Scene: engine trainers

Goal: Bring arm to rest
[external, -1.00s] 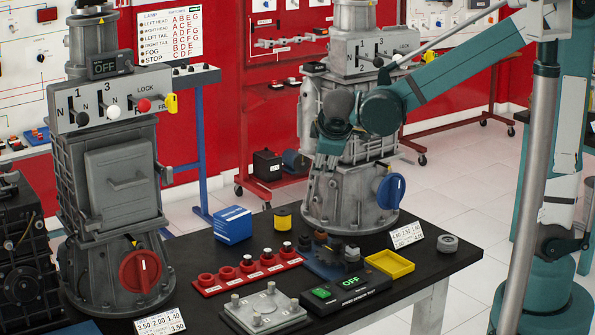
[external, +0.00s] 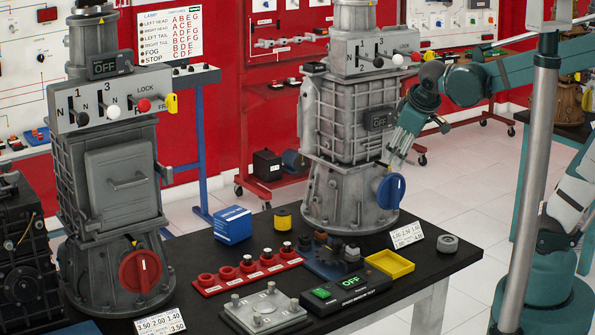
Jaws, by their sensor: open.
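My gripper (external: 399,160) is in the external view, at the right side of the grey engine trainer (external: 322,190) on the black table. It hangs from my teal arm with its fingers pointing down, above the blue knob (external: 391,191). It is open and I see nothing in it. From this angle I cannot tell whether it touches the trainer. My forearm reaches in from the right, roughly level.
The black table (external: 440,268) holds a red tray of buttons (external: 247,274), a yellow tray (external: 390,264), a blue box (external: 232,225) and a speed sensor box (external: 345,294). A second trainer (external: 115,200) stands left.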

